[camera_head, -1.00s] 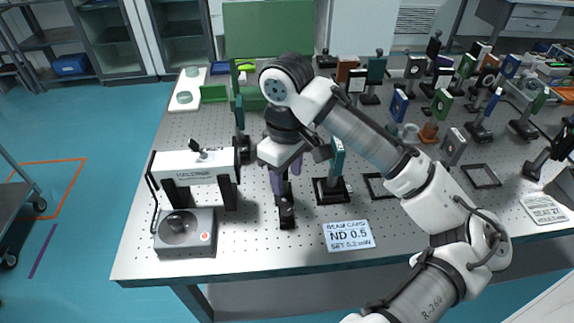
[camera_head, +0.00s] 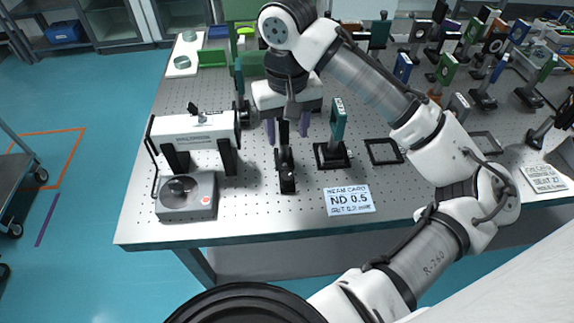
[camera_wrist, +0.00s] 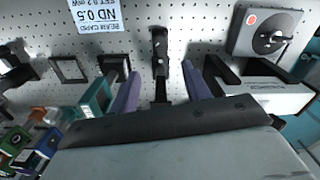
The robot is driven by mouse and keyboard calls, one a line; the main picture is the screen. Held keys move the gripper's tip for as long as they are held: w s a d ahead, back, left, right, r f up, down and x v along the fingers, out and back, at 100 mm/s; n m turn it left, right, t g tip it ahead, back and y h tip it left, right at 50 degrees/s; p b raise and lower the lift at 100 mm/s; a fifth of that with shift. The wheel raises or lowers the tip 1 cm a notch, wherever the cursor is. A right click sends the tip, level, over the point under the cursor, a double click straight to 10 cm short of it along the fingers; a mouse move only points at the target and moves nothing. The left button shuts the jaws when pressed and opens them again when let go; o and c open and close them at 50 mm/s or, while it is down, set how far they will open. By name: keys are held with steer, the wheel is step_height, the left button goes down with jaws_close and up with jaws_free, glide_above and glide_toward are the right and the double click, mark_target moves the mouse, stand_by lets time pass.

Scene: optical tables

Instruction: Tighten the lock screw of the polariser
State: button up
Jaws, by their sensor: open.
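A slim black mount (camera_head: 286,172) stands on the perforated table in front of the laser; its upper part is partly hidden by my gripper in the head view. It also shows in the wrist view (camera_wrist: 160,50). I cannot tell for sure that it is the polariser, and no lock screw can be made out clearly. My gripper (camera_head: 287,131) is over it, pointing down, with its purple fingers apart and one on each side of the mount's line. In the wrist view, my gripper (camera_wrist: 161,85) is open, with nothing visibly pinched.
A white laser (camera_head: 192,130) and a grey knob box (camera_head: 187,207) stand at left. A teal plate on a black base (camera_head: 338,122) stands close at right, near an ND 0.5 card (camera_head: 349,200) and an empty black frame (camera_head: 384,151). Many mounts crowd the back right.

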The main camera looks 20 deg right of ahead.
mark_target(287, 176)
step_height(287, 176, down, 14)
steer(key=m, duration=0.6)
stand_by(0.4)
steer(key=c, duration=1)
